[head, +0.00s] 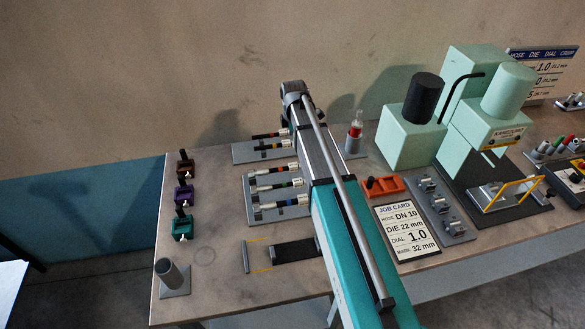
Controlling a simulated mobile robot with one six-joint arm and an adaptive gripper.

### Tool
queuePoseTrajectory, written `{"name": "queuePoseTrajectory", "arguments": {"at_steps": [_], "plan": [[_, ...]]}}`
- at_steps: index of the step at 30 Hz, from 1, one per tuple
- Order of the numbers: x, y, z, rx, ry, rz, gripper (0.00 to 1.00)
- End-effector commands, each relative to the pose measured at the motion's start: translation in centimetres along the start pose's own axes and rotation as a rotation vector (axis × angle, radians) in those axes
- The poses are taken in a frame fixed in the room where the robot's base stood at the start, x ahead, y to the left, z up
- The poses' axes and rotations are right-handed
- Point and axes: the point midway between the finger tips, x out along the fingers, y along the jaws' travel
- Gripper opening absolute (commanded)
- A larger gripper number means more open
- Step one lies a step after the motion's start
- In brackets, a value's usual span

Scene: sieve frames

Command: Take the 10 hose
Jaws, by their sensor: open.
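Several short black hoses with coloured bands and pale end labels lie on two grey racks left of my arm. Two lie on the far rack (240,155), one of them a red-banded hose (268,135). Three lie on the near rack (250,213), including a front hose (280,204). The labels are too small to read, so I cannot tell which hose is the 10. My gripper is not visible.
A mint-green press (490,125) stands at the back right. A grey die tray (455,236) and an orange holder (384,188) are beside the card. Purple (184,196) and green (182,230) clamp-like blocks and a grey tube stand (174,280) line the left edge.

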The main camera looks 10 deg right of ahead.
Motion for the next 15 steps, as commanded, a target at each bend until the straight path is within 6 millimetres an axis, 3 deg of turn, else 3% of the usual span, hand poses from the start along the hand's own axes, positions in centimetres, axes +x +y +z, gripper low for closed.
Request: {"name": "queuePoseTrajectory", "arguments": {"at_steps": [15], "plan": [[3.9, 0.0, 0.2, 0.003, 0.000, 0.000, 0.82]]}}
